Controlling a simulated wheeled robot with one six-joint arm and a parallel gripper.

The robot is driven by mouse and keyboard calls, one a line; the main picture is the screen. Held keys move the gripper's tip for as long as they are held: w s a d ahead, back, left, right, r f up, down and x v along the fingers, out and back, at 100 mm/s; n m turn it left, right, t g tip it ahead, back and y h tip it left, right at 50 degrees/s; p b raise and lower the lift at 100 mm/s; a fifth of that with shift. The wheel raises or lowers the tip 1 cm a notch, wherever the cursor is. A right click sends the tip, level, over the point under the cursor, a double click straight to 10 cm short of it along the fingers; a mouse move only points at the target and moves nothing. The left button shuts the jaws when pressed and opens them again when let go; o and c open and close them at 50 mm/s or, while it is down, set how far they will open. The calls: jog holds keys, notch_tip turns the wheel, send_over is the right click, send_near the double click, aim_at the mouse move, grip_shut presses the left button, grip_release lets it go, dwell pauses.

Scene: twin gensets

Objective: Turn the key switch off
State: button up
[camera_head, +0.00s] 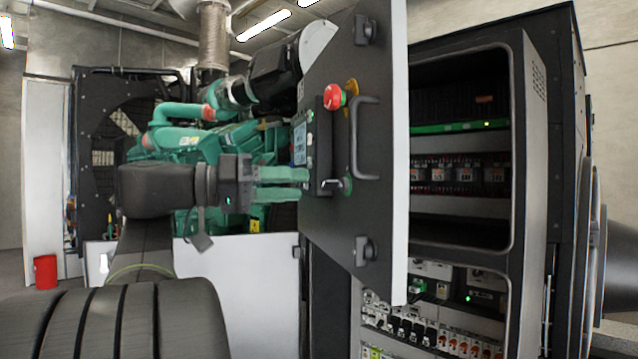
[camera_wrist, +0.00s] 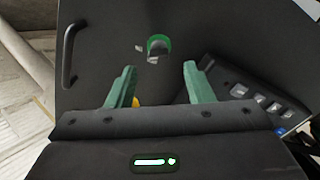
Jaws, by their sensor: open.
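The key switch (camera_head: 346,185) is a small dark knob with a green ring, low on the dark door panel beside the handle. In the wrist view the key switch (camera_wrist: 158,46) shows ahead of the fingers, near the middle of the gap between them. My gripper (camera_head: 305,184) has two green fingers, and they point at the panel from the left. In the wrist view my gripper (camera_wrist: 160,68) is open and empty, with the fingers spread on either side of the switch's line. The fingers appear short of the switch. The knob's exact turn position is too small to tell.
A red mushroom button (camera_head: 333,96) sits above the switch. A door handle (camera_head: 366,138) stands out to its right. A control unit with buttons (camera_wrist: 255,98) lies close to the right finger. The open cabinet (camera_head: 460,220) is behind the door, the green engine (camera_head: 215,145) beyond my arm.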

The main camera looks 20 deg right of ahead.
aim_at(323, 185)
jog(key=shift+s+d+p, duration=0.15)
jog(key=shift+s+d, duration=0.1)
jog(key=shift+d, duration=1.1)
jog(key=shift+s+d+p, duration=0.15)
jog(key=shift+s+d, duration=0.05)
jog(key=shift+d, duration=1.15)
jog(key=c, duration=1)
